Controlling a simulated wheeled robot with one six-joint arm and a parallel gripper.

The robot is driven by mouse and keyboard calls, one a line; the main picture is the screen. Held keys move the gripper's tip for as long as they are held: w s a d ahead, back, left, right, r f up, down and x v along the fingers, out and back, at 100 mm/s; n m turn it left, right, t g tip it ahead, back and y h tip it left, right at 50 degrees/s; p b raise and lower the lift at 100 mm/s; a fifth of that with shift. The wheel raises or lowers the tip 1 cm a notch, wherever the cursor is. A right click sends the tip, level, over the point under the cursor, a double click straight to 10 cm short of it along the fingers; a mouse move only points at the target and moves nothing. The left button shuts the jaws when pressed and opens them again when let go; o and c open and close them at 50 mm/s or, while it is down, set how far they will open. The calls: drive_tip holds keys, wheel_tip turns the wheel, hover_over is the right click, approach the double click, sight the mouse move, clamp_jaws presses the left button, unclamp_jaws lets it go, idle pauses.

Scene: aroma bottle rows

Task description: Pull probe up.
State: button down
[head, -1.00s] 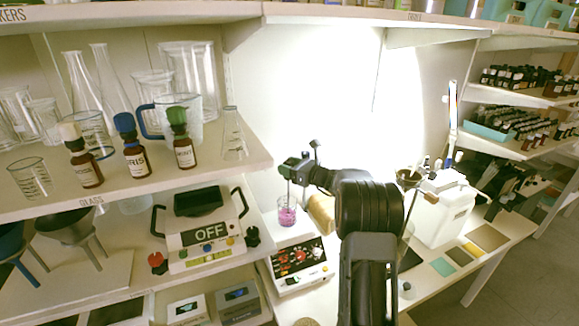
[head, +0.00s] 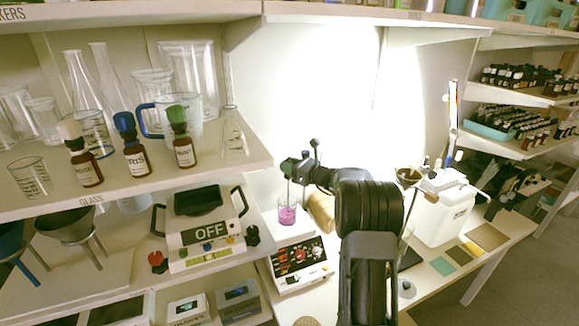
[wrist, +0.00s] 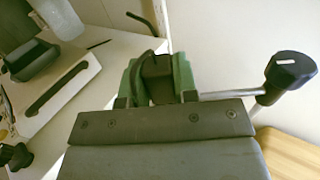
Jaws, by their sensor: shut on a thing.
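The probe (head: 289,190) is a thin rod reaching down from my gripper to a small glass beaker (head: 287,215) of pink-purple liquid. The beaker stands on the white device with a dark, coloured-button panel. I cannot tell how deep the rod's lower end sits. My gripper (head: 291,168) is above the beaker. In the wrist view, its green-sided fingers (wrist: 158,82) are shut on the probe's dark upper part (wrist: 157,72). The probe's lower part is hidden there.
A black knob (wrist: 290,75) on a metal rod is close beside my gripper. A tan block (head: 321,212) lies right of the beaker. The glass shelf (head: 215,178) with bottles and flasks is to the left. A white box (head: 440,215) stands right of my arm.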

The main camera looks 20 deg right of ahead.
wheel_tip(320, 180, up, 10)
drive_tip(key=p, duration=0.4)
drive_tip(key=shift+p, duration=0.35)
drive_tip(key=shift+r, duration=0.15)
drive_tip(key=c, duration=1.3)
unclamp_jaws()
drive_tip(key=o, duration=0.4)
drive_tip(key=shift+s+f, duration=0.1)
drive_tip(key=shift+f, duration=0.1)
drive_tip(key=b+v, duration=0.3)
drive_tip(key=v, duration=1)
drive_tip(key=shift+s+d+b, duration=0.25)
drive_tip(key=shift+b, duration=0.1)
